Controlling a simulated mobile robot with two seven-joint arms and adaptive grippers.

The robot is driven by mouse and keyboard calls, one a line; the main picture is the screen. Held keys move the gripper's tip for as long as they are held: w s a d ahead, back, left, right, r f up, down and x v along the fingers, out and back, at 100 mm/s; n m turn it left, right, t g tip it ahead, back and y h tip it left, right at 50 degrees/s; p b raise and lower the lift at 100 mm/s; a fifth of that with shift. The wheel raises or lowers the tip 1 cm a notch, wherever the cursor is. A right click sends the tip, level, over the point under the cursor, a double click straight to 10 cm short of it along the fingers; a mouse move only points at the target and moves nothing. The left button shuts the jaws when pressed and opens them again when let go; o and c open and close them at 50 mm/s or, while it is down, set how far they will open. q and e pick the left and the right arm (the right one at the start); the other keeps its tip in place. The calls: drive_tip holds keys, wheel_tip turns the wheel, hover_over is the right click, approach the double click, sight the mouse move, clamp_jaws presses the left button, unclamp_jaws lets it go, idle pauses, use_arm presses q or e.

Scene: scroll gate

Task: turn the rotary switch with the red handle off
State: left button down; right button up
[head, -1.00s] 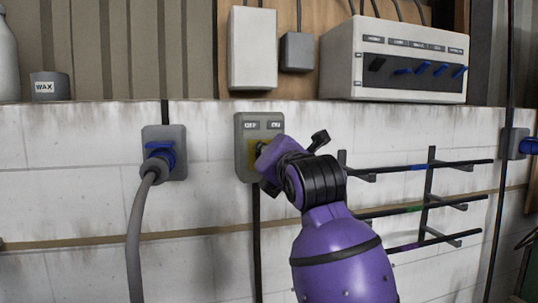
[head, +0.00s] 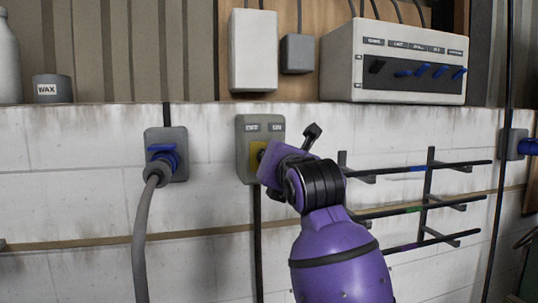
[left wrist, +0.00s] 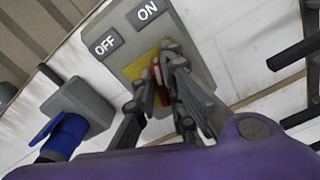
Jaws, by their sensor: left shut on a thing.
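The rotary switch (head: 246,132) is a grey box on the white wall, with OFF and ON labels at its top and a yellow plate (left wrist: 139,66). Its red handle (left wrist: 156,71) shows as a small strip between the fingers in the left wrist view. My left gripper (left wrist: 162,76) is shut on the handle, with its fingertips in front of the yellow plate. In the head view my purple wrist hides the handle and most of the fingers. The handle's exact angle is hard to tell. My right gripper is in neither view.
A grey socket with a blue plug (head: 163,155) and thick cable is left of the switch. A black rack (head: 428,190) of rods is at right, close to my wrist. A white box (head: 253,50) and control panel (head: 395,62) stand above the ledge.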

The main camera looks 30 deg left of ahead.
use_arm(q)
drive_tip(key=n, duration=1.2)
drive_tip(key=shift+s+a+f+n, duration=0.1)
drive_tip(key=shift+s+a+n, duration=0.15)
drive_tip(key=shift+s+n, duration=0.05)
idle(0.3)
drive_tip(key=c, duration=1.8)
unclamp_jaws()
drive_tip(key=shift+d, duration=0.1)
